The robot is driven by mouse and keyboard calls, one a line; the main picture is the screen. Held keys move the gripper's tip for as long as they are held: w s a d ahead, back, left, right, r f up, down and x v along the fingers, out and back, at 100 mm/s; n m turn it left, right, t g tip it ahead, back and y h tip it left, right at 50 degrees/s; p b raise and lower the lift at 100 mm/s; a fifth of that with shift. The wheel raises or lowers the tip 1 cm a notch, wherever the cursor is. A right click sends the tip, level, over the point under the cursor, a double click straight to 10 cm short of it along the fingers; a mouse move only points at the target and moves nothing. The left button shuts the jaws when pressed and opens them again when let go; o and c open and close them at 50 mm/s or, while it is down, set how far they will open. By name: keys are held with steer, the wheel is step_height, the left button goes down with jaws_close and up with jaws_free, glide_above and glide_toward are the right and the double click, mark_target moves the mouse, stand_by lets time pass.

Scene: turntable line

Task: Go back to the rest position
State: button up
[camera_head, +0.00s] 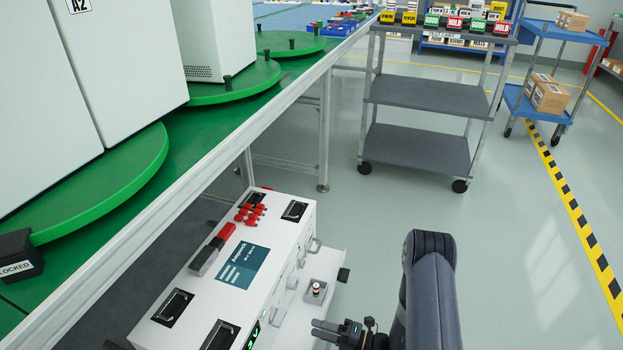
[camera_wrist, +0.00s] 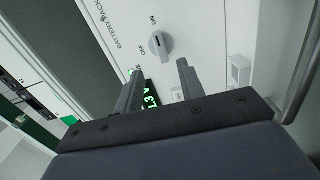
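My gripper (camera_head: 338,329) is at the bottom of the head view, just right of the front of a white battery-pack unit (camera_head: 200,294). In the wrist view my gripper (camera_wrist: 159,82) has its two fingers apart with nothing between them. Beyond the fingertips is a grey rotary knob (camera_wrist: 160,46) with ON and OFF labels on the unit's white face. A green lit display (camera_wrist: 152,95) shows partly behind the left finger. The fingers look apart from the knob, but the exact distance cannot be told.
A small shelf with a grey box and red button (camera_head: 316,291) juts from the unit. Green turntables (camera_head: 100,178) line the left bench. A grey cart (camera_head: 428,95) and a blue cart (camera_head: 525,104) with cartons stand behind. Floor (camera_head: 510,240) on the right is clear.

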mark_target(283, 318)
steer(key=shift+n, duration=0.6)
steer(key=b+x, duration=0.3)
steer(key=x, duration=0.7)
steer(key=shift+w, duration=0.1)
steer(key=n, duration=0.6)
steer(key=shift+r+n+p, duration=0.2)
steer(key=shift+n+p, duration=0.15)
steer(key=shift+n, duration=0.05)
